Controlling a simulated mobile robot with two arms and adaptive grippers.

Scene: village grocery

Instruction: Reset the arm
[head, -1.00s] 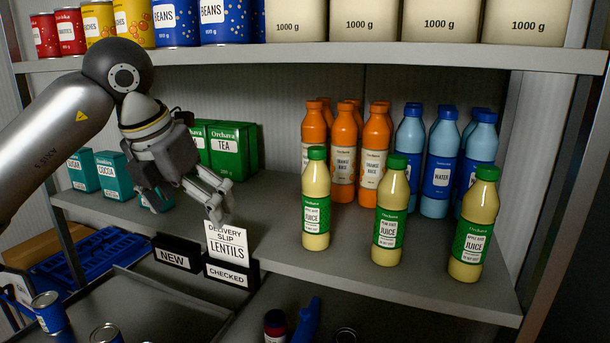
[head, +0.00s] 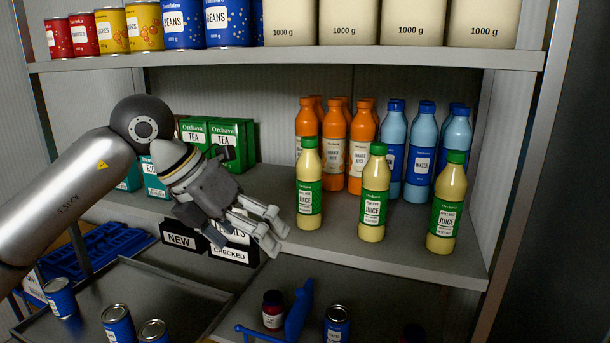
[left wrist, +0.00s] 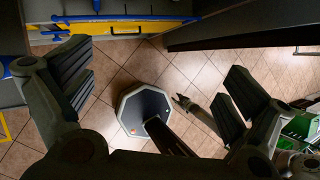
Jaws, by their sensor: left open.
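My left gripper (head: 274,230) reaches in from the left in the head view, in front of the middle shelf's edge. Its fingers are apart with nothing between them. It covers most of the white lentils delivery slip (head: 240,237), which stands at the black CHECKED holder (head: 230,254). The black NEW holder (head: 181,240) is just left of it.
The middle shelf (head: 380,255) holds green-capped juice bottles (head: 374,195), orange juice, water and green tea boxes (head: 228,142). Cans and 1000 g packs fill the upper shelf (head: 300,60). Below are a dark tray (head: 190,290) with blue cans, a jar (head: 273,310) and a blue item (head: 299,312).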

